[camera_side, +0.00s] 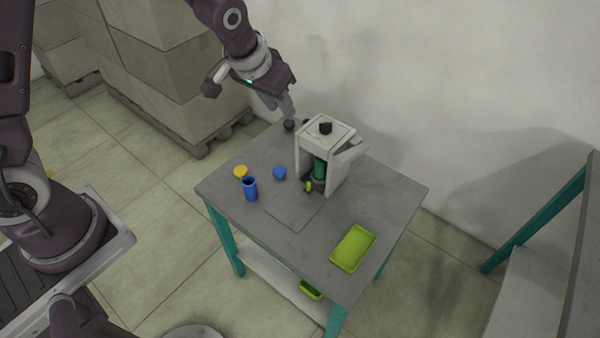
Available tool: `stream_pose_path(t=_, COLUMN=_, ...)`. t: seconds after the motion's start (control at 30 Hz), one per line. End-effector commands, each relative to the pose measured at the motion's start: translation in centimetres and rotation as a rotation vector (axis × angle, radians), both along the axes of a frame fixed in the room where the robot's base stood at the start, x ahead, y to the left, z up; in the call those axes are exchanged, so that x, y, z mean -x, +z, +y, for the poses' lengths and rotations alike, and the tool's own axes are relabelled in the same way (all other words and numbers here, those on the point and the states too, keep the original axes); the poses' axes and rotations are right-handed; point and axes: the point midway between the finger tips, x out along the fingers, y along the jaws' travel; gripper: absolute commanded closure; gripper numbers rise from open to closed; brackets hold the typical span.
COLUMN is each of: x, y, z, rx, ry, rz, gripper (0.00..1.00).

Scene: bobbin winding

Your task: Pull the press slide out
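The press (337,170) is a pale grey upright box frame on the table, with a dark knob on top and a green cylinder (320,168) inside its open front. A small yellow-green part (308,187) shows low at the front of the press; I cannot tell whether it belongs to the slide. The slide itself is too small to make out clearly. My gripper (287,106) hangs above the table's back edge, to the left of and behind the press, apart from it. Its fingers point down, and the gap between them is too small to read.
The table (225,190) also bears a blue cup (250,189), a yellow disc (240,171), a blue round piece (279,173), a dark round piece (289,125) and a green tray (353,248). The front middle is clear. Stacked boxes (165,80) stand behind left; a wall is behind.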

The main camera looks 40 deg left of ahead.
Motion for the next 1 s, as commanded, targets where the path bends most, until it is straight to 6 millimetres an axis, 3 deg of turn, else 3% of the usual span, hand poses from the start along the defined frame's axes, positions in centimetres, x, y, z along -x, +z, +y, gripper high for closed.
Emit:
stream_pose_path(t=0.03, x=-1.3, y=-4.3, z=-0.6, rx=-0.006, ry=-0.006, rz=0.023, gripper=0.71)
stream_pose_path(t=0.1, x=-2.8, y=-9.7, z=-1.3, rx=-0.01, ry=-0.016, rz=0.03, gripper=0.71)
stream_pose_path(t=0.2, x=-3.4, y=-16.2, z=-2.1, rx=-0.012, ry=-0.03, rz=0.034, gripper=0.71)
stream_pose_path(t=0.3, x=-3.3, y=-20.4, z=-2.5, rx=-0.011, ry=-0.041, rz=0.037, gripper=0.71)
stream_pose_path(t=0.4, x=-3.1, y=-22.0, z=-2.7, rx=-0.009, ry=-0.047, rz=0.036, gripper=0.71)
stream_pose_path(t=1.0, x=-5.0, y=-26.5, z=-2.7, rx=-0.009, ry=-0.046, rz=0.037, gripper=0.71)
